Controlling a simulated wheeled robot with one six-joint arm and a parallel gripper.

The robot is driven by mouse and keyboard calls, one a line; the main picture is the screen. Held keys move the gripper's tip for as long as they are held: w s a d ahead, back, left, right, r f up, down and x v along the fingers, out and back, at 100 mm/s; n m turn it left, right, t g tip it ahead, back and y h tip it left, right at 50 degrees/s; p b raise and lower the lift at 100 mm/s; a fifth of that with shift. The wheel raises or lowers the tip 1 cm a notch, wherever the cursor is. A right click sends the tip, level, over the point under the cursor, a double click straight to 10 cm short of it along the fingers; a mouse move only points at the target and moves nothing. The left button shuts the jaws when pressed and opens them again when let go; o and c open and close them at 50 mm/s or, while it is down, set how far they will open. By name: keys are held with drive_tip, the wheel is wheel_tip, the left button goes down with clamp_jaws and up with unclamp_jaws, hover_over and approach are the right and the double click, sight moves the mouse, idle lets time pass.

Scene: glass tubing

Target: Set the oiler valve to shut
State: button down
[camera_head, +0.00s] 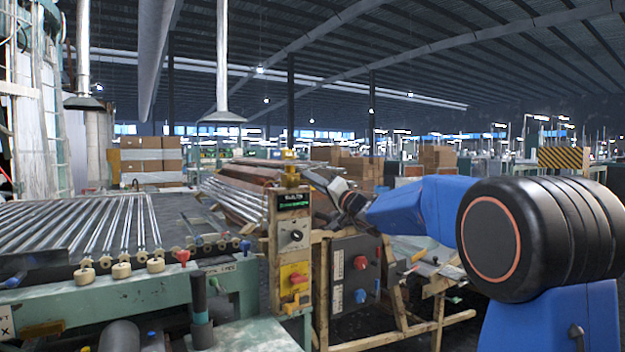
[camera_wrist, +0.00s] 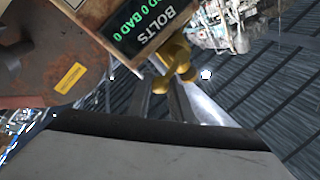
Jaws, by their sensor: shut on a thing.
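The oiler valve, a small yellow fitting (camera_head: 290,171), stands on top of the control box with the green display. In the wrist view its rounded yellow handle (camera_wrist: 176,62) shows beside the box labelled BOLTS. My gripper (camera_head: 308,173) reaches in from the right at the top of the box. In the wrist view my gripper (camera_wrist: 170,88) has its fingertips at the yellow handle and is shut on it. The fingers hide part of the handle, and I cannot tell its exact setting.
The control box (camera_head: 293,236) carries a black knob and a yellow panel with a red handle. A dark box (camera_head: 356,276) with red and blue knobs stands to its right. A green machine (camera_head: 130,300) with rows of glass tubes (camera_head: 110,225) fills the left.

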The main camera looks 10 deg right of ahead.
drive_tip(key=shift+f+m, duration=0.2)
drive_tip(key=shift+m, duration=0.2)
drive_tip(key=c, duration=1.6)
unclamp_jaws()
drive_tip(key=shift+o, duration=0.2)
drive_tip(key=shift+r, duration=0.1)
